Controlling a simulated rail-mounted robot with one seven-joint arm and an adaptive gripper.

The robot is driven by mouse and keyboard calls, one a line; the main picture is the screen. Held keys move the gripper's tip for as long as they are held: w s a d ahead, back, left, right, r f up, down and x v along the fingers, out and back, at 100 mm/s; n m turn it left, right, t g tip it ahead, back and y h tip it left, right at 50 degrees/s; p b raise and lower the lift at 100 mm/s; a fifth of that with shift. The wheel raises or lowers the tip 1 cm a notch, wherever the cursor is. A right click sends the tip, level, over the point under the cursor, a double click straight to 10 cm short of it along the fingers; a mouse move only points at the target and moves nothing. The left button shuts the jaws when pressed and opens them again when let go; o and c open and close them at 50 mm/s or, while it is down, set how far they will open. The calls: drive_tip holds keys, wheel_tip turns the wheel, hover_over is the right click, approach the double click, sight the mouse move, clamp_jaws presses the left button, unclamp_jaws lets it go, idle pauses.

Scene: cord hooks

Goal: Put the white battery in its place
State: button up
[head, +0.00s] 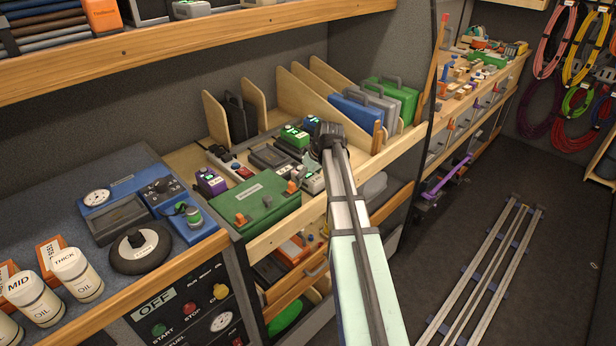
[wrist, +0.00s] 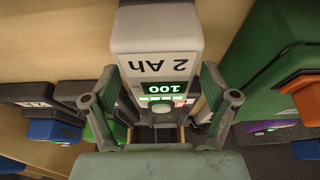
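The white battery (wrist: 157,42) shows large in the wrist view, with a "2 Ah" label and a lit green "100" display. In the head view a white battery with a green light (head: 313,180) sits on the shelf right of the green case. My gripper (wrist: 158,72) has its two fingers spread on either side of the battery, with gaps visible beside its narrower part. In the head view my gripper (head: 328,135) is above the shelf, just behind the white battery; its fingertips are hidden there. The battery's underside is hidden.
A green case (head: 267,202) with orange latches lies left of the white battery. A purple battery (head: 211,181) and green batteries (head: 294,136) stand nearby. Wooden dividers with blue, grey and green cases (head: 388,100) stand behind. The shelf's wooden front lip (head: 290,230) borders the near side.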

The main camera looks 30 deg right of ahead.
drive_tip(key=b+v, duration=0.2)
drive_tip(key=v, duration=1)
